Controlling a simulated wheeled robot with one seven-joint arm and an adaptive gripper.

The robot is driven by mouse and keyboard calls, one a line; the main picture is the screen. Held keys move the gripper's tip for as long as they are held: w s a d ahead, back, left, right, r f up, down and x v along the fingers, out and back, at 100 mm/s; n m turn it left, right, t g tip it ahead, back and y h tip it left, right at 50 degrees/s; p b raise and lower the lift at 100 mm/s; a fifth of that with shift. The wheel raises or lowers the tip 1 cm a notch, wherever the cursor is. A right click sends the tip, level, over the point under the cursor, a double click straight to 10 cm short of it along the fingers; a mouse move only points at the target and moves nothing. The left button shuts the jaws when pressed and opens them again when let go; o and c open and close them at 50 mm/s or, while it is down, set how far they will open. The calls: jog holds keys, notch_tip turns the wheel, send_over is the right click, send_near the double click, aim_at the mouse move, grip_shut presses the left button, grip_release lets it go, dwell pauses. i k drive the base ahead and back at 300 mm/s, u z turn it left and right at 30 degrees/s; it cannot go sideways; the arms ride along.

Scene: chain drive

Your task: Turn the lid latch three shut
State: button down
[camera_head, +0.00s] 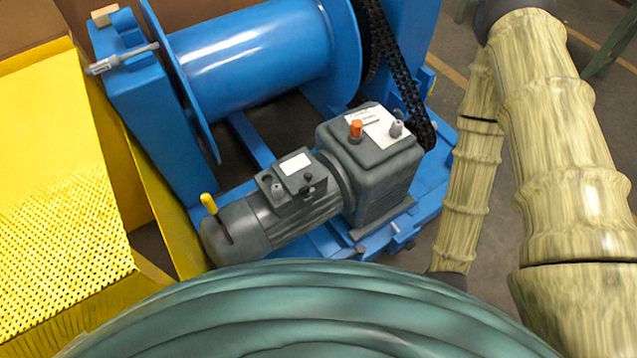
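A blue chain-driven winch drum (255,55) stands on a blue frame. In front of it is a grey motor (245,228) joined to a grey gearbox (375,175). A small terminal box (293,178) with a white label and small knob-like fittings sits on the motor. I cannot tell which fitting, if any, is lid latch three, or whether it is shut. A yellow-tipped lever (210,205) stands at the motor's left end. My gripper is not visible; my sleeved arm shows at the right.
A black chain (400,75) runs from the drum to behind the gearbox. A yellow perforated guard (65,225) fills the left. Grey floor shows at the right.

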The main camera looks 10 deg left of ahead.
aim_at(305, 192)
jog(key=u, duration=2.2)
jog(key=k, duration=0.75)
jog(key=z, duration=1)
jog(key=i, duration=0.5)
jog(key=u, duration=0.05)
